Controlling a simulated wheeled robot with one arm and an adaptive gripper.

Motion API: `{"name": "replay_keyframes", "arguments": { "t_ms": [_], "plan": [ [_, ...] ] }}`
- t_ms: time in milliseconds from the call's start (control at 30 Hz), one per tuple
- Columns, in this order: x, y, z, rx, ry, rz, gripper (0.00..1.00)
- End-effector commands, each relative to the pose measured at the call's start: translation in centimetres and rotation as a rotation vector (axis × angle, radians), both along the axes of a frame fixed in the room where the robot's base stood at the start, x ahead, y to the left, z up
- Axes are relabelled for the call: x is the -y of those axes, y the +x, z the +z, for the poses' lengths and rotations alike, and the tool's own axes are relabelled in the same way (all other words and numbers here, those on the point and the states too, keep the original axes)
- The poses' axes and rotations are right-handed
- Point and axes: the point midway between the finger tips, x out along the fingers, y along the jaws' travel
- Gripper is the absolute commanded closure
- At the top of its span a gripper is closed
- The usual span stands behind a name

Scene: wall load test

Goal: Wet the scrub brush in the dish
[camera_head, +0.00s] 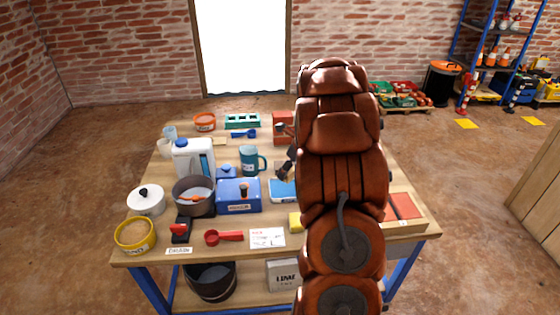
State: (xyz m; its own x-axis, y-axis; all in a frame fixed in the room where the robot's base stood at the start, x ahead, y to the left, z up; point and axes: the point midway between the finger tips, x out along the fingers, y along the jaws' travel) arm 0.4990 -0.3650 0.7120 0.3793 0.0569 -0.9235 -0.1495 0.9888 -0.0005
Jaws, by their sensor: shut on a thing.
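My gripper (284,172) is partly visible at the left edge of my own arm, above the middle of the workbench. It is shut on a small dark thing, which I take to be the scrub brush; the arm hides much of it. Just below the gripper in the picture is a shallow light-blue and white item (281,191), perhaps the dish, with its right side hidden behind the arm. I cannot tell whether the held thing touches it.
On the workbench (138,257), a blue box (238,196), a teal mug (249,160), a grey pot (194,196) and a white jug (194,158) stand left of the gripper. A yellow block (295,222) and white card (267,238) lie in front. My arm hides the bench's right middle.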

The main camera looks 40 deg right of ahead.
Motion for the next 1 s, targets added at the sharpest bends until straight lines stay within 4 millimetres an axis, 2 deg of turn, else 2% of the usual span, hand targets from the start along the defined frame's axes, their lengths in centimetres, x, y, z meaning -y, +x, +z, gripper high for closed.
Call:
{"name": "replay_keyframes", "arguments": {
  "t_ms": [267, 1000],
  "plan": [
    [0.7, -0.6, -0.6, 0.000, 0.000, -0.014, 0.54],
    [0.8, -0.7, -5.6, 0.000, -0.001, -0.016, 0.54]
  ]
}}
